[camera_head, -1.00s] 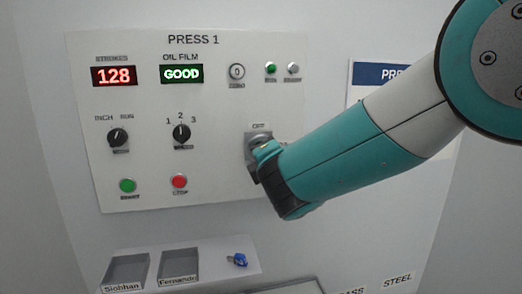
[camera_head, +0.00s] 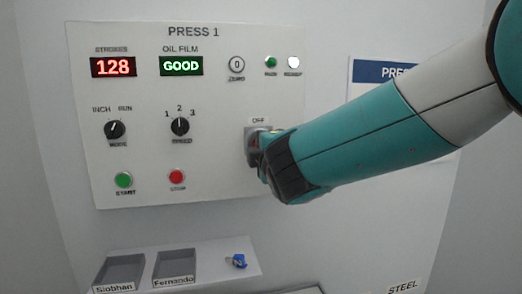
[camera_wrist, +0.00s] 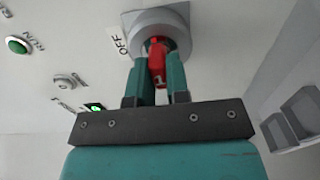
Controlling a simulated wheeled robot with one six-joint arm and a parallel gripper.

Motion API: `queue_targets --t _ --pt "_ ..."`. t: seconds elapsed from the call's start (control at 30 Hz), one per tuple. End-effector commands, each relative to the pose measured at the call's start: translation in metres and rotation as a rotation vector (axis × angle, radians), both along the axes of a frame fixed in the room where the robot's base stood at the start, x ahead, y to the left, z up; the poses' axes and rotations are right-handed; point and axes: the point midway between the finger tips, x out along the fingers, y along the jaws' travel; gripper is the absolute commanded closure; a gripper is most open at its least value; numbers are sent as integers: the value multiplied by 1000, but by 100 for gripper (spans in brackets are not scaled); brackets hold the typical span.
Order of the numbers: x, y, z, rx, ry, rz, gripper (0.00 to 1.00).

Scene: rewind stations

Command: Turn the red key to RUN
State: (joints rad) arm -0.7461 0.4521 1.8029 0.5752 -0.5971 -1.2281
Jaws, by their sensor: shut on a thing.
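My gripper (camera_head: 262,160) is at the key switch (camera_head: 250,150) at the right of the PRESS 1 panel (camera_head: 85,60). In the wrist view its two fingers (camera_wrist: 160,78) are shut on the red key (camera_wrist: 157,62), one on each side. The key bears a "1" and its front end is at the round grey switch collar (camera_wrist: 181,22). The OFF label (camera_head: 258,121) is above the switch; it also shows left of the collar in the wrist view (camera_wrist: 122,42). The RUN mark of this switch is hidden or out of view.
The white READY lamp (camera_head: 293,62) is lit beside the green RUN lamp (camera_head: 271,62). A shelf (camera_head: 215,262) below holds the Siobhan tray (camera_head: 121,256), the Fernando tray (camera_head: 176,254) and a blue key (camera_head: 237,261). Start and stop buttons and two knobs are left of my gripper.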

Motion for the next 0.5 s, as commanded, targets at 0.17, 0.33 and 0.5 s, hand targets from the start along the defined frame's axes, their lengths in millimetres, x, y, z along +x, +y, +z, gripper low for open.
queue_targets --t 0.17,0.33,0.5 --pt "0 1 -2 73 19 3 100" --pt "0 1 -1 136 38 3 100" --pt "0 1 1 147 42 2 61"
